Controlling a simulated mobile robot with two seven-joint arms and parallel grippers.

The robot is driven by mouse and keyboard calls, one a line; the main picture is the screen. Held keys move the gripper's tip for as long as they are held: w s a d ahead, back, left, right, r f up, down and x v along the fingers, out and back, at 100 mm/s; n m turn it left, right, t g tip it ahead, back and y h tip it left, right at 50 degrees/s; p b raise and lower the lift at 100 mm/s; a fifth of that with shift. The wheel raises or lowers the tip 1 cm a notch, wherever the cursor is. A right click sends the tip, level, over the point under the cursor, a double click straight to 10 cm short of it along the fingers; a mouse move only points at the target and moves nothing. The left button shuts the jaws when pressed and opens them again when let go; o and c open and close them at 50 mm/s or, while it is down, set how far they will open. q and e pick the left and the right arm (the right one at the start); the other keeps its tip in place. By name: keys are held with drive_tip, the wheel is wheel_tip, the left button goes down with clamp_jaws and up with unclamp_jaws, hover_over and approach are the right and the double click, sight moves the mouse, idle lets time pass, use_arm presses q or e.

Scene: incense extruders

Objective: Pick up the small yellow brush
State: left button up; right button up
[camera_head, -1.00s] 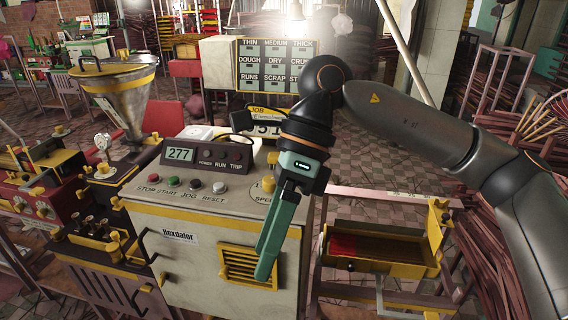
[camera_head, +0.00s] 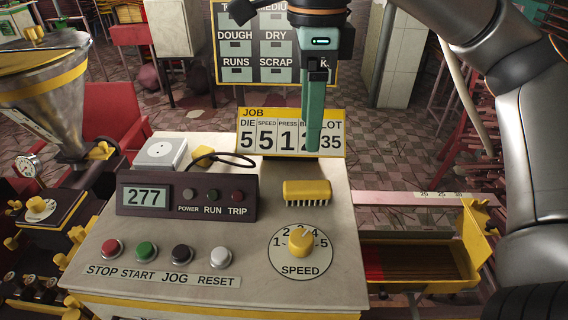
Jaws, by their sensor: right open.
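The small yellow brush (camera_head: 307,190) lies on the pale top of the machine (camera_head: 340,222), right of the display box and behind the speed dial. Its dark bristles point toward the front. My right gripper (camera_head: 312,148) points down above and behind the brush, in front of part of the job card sign. Its teal fingers are seen nearly edge-on. They are open, empty and apart from the brush. My left gripper is out of view.
The job card sign (camera_head: 255,138) stands at the back of the top. A control box (camera_head: 187,195) with a cable sits left of the brush. The speed dial (camera_head: 300,252) and several push buttons are in front. A yellow tray (camera_head: 425,262) is at the right.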

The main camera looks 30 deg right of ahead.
drive_tip(key=b, duration=0.3)
hover_over(308, 185)
drive_tip(key=f, duration=0.6)
drive_tip(key=shift+w+a+f, duration=0.15)
drive_tip(key=shift+a+f, duration=0.05)
drive_tip(key=shift+f, duration=0.85)
drive_tip(key=f, duration=0.3)
drive_tip(key=shift+d+f, duration=0.2)
drive_tip(key=shift+d, duration=0.05)
drive_tip(key=shift+f, duration=0.45)
clamp_jaws()
